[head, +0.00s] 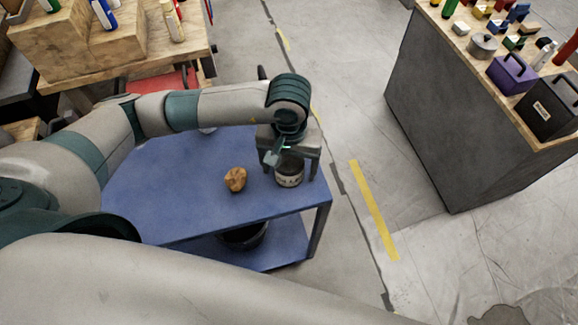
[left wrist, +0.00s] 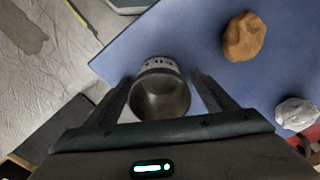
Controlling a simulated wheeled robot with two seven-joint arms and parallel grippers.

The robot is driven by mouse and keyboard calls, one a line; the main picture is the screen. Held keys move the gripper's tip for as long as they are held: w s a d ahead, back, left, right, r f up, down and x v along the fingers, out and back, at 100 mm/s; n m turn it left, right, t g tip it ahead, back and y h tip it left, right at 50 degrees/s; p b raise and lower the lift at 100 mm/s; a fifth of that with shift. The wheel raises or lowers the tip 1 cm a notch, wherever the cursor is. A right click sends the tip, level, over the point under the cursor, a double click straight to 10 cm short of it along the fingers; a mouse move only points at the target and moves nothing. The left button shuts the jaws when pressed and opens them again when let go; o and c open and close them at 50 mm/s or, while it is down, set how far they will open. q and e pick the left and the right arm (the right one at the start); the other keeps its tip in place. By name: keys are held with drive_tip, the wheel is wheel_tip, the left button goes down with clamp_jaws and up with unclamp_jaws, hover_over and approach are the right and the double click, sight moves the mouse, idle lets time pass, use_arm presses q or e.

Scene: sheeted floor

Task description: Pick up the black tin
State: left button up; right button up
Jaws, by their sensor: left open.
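The tin (head: 289,175) stands upright near the right end of the blue cart top. It has a pale band with dark lettering, and its dark side shows above that. In the left wrist view the tin (left wrist: 160,95) shows its open, hollow metal inside. My left gripper (head: 289,164) is open above and around the tin. In the left wrist view one finger of the left gripper (left wrist: 160,80) is on each side of the tin, with a gap visible. My right gripper is not in view.
A brown lumpy object (head: 235,179) lies left of the tin on the blue cart (head: 180,200). A white crumpled thing (left wrist: 297,113) is also on it. A dark container (head: 244,236) sits on the lower shelf. Open floor and a grey workbench (head: 455,120) are to the right.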

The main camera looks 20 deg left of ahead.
sight(291, 159)
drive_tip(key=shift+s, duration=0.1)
use_arm(q)
drive_tip(key=c, duration=1.2)
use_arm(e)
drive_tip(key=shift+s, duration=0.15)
use_arm(q)
drive_tip(key=shift+o, duration=0.2)
drive_tip(key=shift+r, duration=0.1)
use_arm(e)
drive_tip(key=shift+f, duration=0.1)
